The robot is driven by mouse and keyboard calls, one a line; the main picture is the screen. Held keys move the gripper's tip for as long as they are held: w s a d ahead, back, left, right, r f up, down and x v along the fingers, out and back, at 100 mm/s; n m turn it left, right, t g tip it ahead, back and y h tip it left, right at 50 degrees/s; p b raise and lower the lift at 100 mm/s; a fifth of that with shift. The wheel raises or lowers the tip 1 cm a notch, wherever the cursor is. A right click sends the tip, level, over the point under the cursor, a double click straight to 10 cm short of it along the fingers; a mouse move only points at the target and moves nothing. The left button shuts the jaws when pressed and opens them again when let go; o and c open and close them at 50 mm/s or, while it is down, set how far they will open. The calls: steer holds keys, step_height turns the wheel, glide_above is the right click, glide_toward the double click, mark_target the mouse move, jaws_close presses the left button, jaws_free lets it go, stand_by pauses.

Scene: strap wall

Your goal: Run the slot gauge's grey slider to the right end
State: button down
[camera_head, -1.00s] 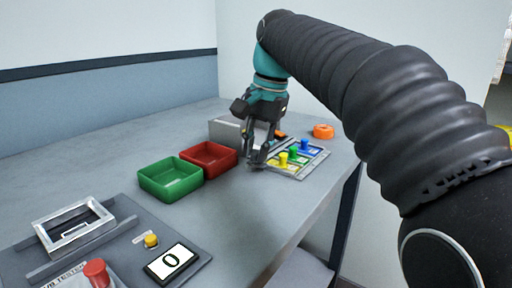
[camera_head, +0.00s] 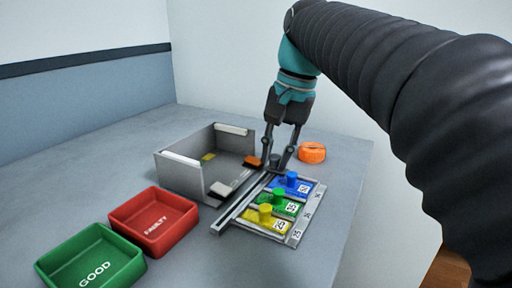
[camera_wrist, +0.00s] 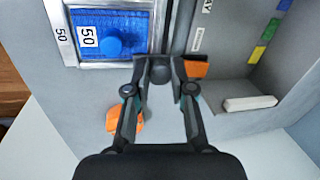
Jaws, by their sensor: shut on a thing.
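The slot gauge (camera_head: 232,212) lies on the bench, a long grey channel beside a plate of coloured blocks. My gripper (camera_head: 277,162) points down at the channel's far end in the head view. In the wrist view my gripper (camera_wrist: 160,70) has its fingertips closed around a round grey knob, the slider (camera_wrist: 160,75). The fingers hide part of the slider, and its base is hard to see. The blue block (camera_wrist: 110,42), marked 50, lies just left of it in that view.
A grey open box (camera_head: 180,178) stands close beside the channel, with an orange piece (camera_head: 252,161) near my fingers. Green (camera_head: 264,213) and blue (camera_head: 291,183) knobbed blocks sit on the plate. An orange ring (camera_head: 312,153) lies behind. Red (camera_head: 153,221) and green (camera_head: 90,260) bins stand at left.

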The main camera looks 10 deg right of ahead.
steer(key=shift+w+d, duration=0.1)
steer(key=shift+w, duration=0.1)
steer(key=c, duration=1)
jaws_free()
steer(key=shift+d, duration=0.1)
steer(key=v, duration=1.2)
